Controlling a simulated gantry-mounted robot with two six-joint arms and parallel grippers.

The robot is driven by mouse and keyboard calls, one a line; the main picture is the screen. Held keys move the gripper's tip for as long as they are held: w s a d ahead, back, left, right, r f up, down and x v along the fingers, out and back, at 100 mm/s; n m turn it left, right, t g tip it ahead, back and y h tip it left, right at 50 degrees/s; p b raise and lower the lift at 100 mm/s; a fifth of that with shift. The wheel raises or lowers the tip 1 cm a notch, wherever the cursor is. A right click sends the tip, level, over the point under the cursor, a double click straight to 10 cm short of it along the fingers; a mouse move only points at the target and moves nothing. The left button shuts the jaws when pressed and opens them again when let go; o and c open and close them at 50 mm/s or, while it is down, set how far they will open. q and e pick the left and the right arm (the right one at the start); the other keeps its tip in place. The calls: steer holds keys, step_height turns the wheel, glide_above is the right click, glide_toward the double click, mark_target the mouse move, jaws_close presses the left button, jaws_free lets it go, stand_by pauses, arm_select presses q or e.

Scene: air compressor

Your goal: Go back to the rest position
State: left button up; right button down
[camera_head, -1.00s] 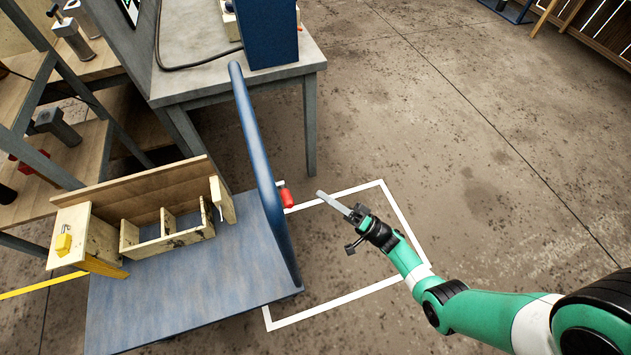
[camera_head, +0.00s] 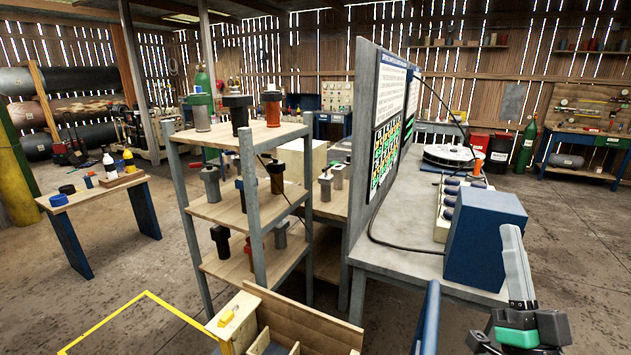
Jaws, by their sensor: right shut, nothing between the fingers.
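My right gripper (camera_head: 512,238) is at the lower right of the head view, with its grey fingers pointing up. The fingers are together and hold nothing. It appears in front of the right end of the grey workbench (camera_head: 400,258), just right of a blue box (camera_head: 485,237). I cannot tell how far it is from them. My left gripper is not in view.
A shelf rack (camera_head: 247,190) with several filter units stands at centre left. A wooden tool caddy (camera_head: 312,322) is at the bottom, beside a blue handle (camera_head: 427,318). A low table (camera_head: 112,190) is at left. Floor (camera_head: 590,270) is open at right.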

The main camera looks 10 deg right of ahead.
steer(key=s+a+r+n+y+p, duration=0.3)
steer(key=s+a+r, duration=0.15)
steer(key=r, duration=0.35)
steer(key=s+a+r+n+t+y+p, duration=0.1)
steer(key=s+a+r+n+y+p, duration=0.15)
steer(key=a+r, duration=0.5)
steer(key=s+a+r+n+y+p, duration=0.2)
steer(key=s+a+r+n+y, duration=0.2)
steer(key=r, duration=0.5)
arm_select(q)
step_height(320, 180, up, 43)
steer(key=p, duration=3.4)
arm_select(e)
step_height(320, 180, up, 34)
steer(key=shift+d, duration=0.4)
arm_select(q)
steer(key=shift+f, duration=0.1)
arm_select(e)
steer(key=shift+w+m+h, duration=0.1)
steer(key=shift+m+h, duration=0.15)
